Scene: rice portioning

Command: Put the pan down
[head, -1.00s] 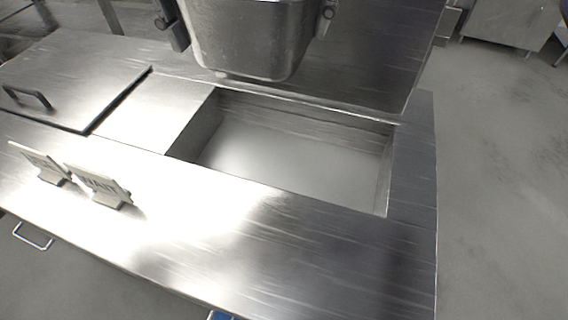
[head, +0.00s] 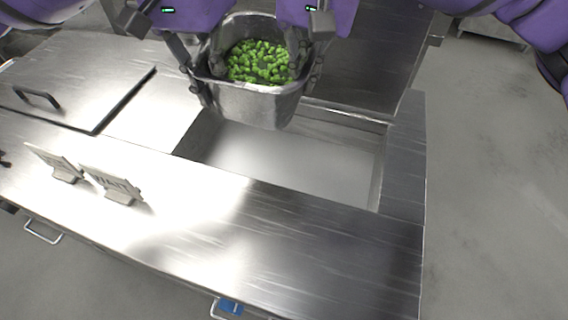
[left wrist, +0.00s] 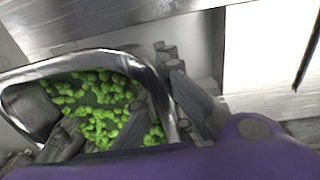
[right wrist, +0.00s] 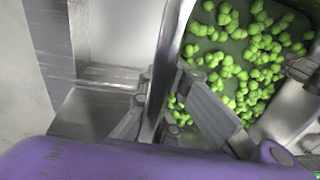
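A steel pan (head: 255,104) with bright green pieces inside hangs in the air between my two grippers in the head view. It is above the far part of a rectangular opening (head: 290,158) in the steel counter. My left gripper (head: 205,75) is closed over the pan's left wall, one finger inside and one outside. The left wrist view shows its fingers on both sides of the pan's rim (left wrist: 150,62). My right gripper (head: 308,68) grips the right wall; in the right wrist view the rim (right wrist: 172,50) runs between its fingers.
A lid with a black handle (head: 37,97) covers the counter's left part. Two small signs (head: 110,184) stand at the front left. The counter surface (head: 300,225) in front of the opening is clear.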

